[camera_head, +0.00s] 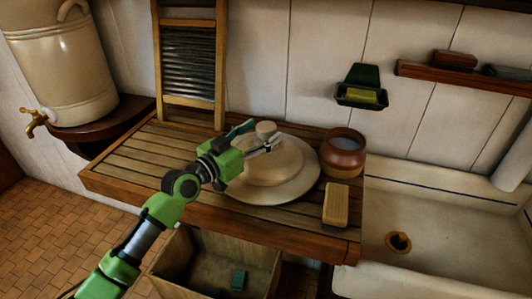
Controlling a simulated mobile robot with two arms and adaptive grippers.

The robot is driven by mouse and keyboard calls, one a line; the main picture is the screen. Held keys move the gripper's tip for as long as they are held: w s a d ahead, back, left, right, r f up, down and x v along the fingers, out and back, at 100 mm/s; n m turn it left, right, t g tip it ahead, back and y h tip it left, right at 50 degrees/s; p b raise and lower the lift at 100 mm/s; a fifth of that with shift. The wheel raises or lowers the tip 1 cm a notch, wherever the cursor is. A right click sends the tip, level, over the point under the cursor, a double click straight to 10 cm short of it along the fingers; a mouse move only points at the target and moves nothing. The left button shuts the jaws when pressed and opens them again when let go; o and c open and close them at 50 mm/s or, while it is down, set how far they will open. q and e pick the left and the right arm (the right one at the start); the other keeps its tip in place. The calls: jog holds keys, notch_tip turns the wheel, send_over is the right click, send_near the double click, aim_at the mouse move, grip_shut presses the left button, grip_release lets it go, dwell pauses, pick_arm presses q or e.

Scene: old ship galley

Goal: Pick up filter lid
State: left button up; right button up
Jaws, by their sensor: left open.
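The filter lid (290,160) is a wide, cream, domed disc with a round knob (266,128) on top. It lies flat on the slatted wooden drainboard (140,160). My left gripper (264,133) comes in from the lower left over the lid. Its fingers are open, one on each side of the knob as seen from here. I cannot tell whether they touch it. The gripper body hides part of the lid's left side. My right gripper is not in view.
A brown and cream pot (343,160) stands right of the lid, close to its rim. A tan block (336,204) lies in front of the pot. A washboard (189,75) leans behind. The sink (450,230) is at right, and a large cream urn (62,70) with a brass tap is at left.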

aim_at(267, 125)
pick_arm(q)
jog(key=shift+x, duration=1.55)
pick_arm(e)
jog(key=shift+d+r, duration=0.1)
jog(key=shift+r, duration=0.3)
pick_arm(q)
jog(key=shift+s+a, duration=0.1)
jog(key=shift+c, duration=0.4)
grip_shut()
jog(key=shift+r, duration=0.4)
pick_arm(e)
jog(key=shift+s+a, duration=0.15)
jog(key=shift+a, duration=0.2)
